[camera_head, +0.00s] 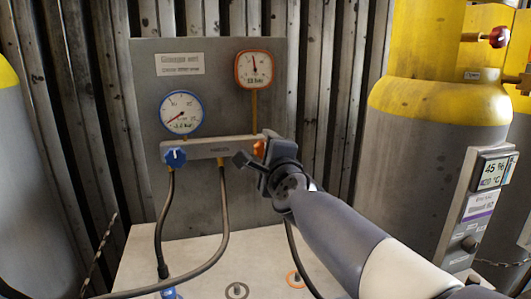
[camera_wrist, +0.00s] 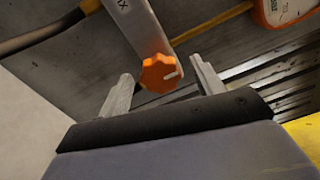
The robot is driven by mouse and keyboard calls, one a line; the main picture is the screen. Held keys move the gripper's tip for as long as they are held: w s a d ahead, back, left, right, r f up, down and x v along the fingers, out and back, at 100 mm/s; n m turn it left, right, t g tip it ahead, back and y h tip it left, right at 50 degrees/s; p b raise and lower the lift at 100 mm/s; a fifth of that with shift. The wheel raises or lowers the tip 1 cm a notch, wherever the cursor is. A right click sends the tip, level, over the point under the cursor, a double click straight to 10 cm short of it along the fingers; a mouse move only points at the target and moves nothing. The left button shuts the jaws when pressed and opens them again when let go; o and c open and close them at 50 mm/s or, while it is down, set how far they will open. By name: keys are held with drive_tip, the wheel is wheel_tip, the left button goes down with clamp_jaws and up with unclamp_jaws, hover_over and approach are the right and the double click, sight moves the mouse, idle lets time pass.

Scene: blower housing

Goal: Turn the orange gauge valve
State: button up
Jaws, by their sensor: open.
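The orange gauge valve knob (camera_head: 259,148) is at the right end of the grey manifold bar (camera_head: 215,149), partly hidden by my gripper in the head view. My gripper (camera_wrist: 160,82) is open, one finger on each side of the knob, with gaps visible on both sides. I cannot tell whether a finger touches it. The orange-rimmed gauge (camera_head: 254,69) is above the valve, joined by an orange pipe (camera_head: 254,112).
A blue knob (camera_head: 175,157) and a blue-rimmed gauge (camera_head: 181,112) are on the left of the grey panel (camera_head: 215,205). Dark hoses (camera_head: 224,205) hang from the bar. A yellow and grey cylinder (camera_head: 425,110) and a display box (camera_head: 480,200) stand at right.

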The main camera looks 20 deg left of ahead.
drive_tip(key=p+v, duration=0.1)
drive_tip(key=v, duration=0.9)
drive_tip(key=shift+s+d, duration=0.2)
drive_tip(key=shift+s, duration=0.05)
drive_tip(key=shift+w, duration=0.15)
drive_tip(key=b+x, duration=0.1)
drive_tip(key=x, duration=0.9)
drive_tip(key=shift+w+a, duration=0.2)
drive_tip(key=shift+a, duration=0.05)
